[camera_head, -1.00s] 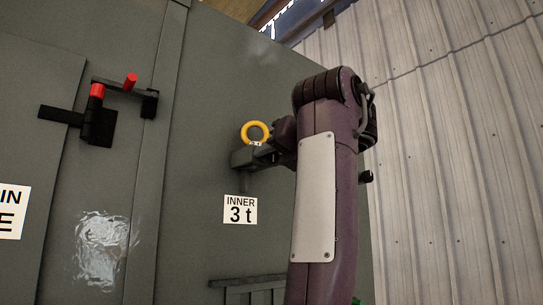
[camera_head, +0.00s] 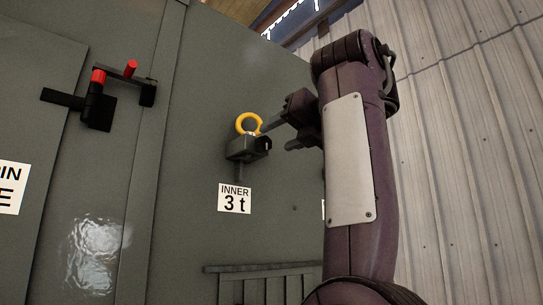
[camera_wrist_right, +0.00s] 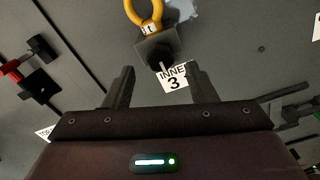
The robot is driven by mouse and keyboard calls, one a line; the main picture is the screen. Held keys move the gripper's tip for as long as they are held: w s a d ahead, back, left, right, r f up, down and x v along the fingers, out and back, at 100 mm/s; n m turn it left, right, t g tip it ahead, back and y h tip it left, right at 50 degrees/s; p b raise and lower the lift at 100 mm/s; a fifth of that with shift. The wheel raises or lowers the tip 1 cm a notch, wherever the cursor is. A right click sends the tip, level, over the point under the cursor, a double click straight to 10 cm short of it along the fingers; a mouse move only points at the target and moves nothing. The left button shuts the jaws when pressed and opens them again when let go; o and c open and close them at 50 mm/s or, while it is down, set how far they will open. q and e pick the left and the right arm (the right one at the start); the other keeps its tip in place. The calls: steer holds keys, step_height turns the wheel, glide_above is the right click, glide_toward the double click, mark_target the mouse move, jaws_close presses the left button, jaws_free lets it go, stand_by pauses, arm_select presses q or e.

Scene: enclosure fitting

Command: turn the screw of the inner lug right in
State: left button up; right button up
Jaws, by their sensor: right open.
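The inner lug is a yellow ring (camera_head: 248,123) on a dark grey block (camera_head: 238,150) fixed to the grey-green enclosure wall. A dark round end, seemingly the screw (camera_head: 266,144), shows on the block's right side. In the right wrist view the ring (camera_wrist_right: 145,12) and the dark screw end (camera_wrist_right: 158,60) are ahead of the jaws. My right gripper (camera_head: 277,137) is open and empty, just right of the block and apart from it; its two fingers (camera_wrist_right: 160,70) spread wide in the wrist view. How deep the screw sits I cannot tell. My left gripper is out of view.
A label reading INNER 3 t (camera_head: 234,199) is below the lug. A latch with red-tipped handles (camera_head: 98,100) is on the wall at left. A slatted ledge (camera_head: 262,270) juts out below. A corrugated wall (camera_head: 465,160) stands at right.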

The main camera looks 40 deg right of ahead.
steer(key=s+b, duration=0.1)
steer(key=s, duration=0.2)
steer(key=shift+d, duration=0.1)
stand_by(0.6)
